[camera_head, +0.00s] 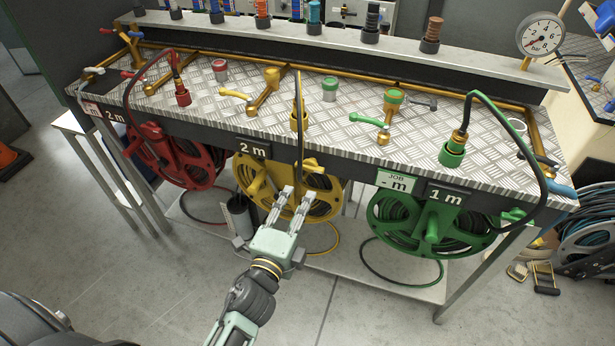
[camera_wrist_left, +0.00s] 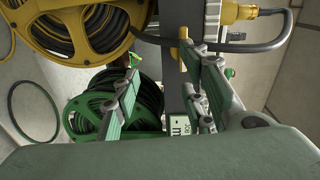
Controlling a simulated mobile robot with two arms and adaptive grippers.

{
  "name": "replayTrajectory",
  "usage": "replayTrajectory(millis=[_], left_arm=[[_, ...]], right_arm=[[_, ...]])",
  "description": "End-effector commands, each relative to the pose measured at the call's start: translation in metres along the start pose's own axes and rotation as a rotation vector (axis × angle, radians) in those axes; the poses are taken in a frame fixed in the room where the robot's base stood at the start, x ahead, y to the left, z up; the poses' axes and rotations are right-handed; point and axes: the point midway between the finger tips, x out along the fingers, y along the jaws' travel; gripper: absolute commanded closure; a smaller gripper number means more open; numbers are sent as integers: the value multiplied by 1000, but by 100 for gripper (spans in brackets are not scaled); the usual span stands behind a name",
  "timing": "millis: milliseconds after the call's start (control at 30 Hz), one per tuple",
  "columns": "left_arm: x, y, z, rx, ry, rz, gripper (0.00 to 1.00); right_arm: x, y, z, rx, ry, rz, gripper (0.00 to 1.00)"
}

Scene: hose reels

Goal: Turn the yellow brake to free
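The yellow hose reel (camera_head: 256,183) hangs under the front edge of the bench, below a "2 m" sign. My left gripper (camera_head: 298,193) is in front of its right part, fingers apart with nothing between them. In the left wrist view the gripper (camera_wrist_left: 160,62) is also open, with the yellow reel (camera_wrist_left: 60,42) at upper left. A small yellow lever-like piece (camera_wrist_left: 183,34) shows by the tip of the right-hand finger; it may be the brake. I cannot tell whether it touches the finger, nor its setting. My right gripper is not in view.
A red reel (camera_head: 175,160) hangs to the left and a green reel (camera_head: 430,222) to the right. A black hose (camera_head: 299,100) drops over the bench edge above the gripper. The floor (camera_head: 150,270) in front is mostly clear.

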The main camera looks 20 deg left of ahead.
Motion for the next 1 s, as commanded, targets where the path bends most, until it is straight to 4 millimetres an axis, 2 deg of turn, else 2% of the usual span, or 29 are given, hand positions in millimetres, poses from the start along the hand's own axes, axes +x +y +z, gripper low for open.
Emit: replayTrajectory(millis=[33,100,200,433,600,767,1000], left_arm=[[0,-13,1,27,-3,-27,61],[1,-25,2,52,-5,-48,61],[10,-31,1,62,-5,-58,61],[46,-32,1,58,-5,-57,61],[68,-32,1,56,-5,-54,61],[76,-32,1,56,-5,-53,61],[77,-31,1,55,-5,-53,61]], right_arm=[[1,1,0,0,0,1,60],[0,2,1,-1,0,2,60],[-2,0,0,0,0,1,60],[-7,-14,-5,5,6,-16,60],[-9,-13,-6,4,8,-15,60],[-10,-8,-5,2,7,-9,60],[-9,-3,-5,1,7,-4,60]])
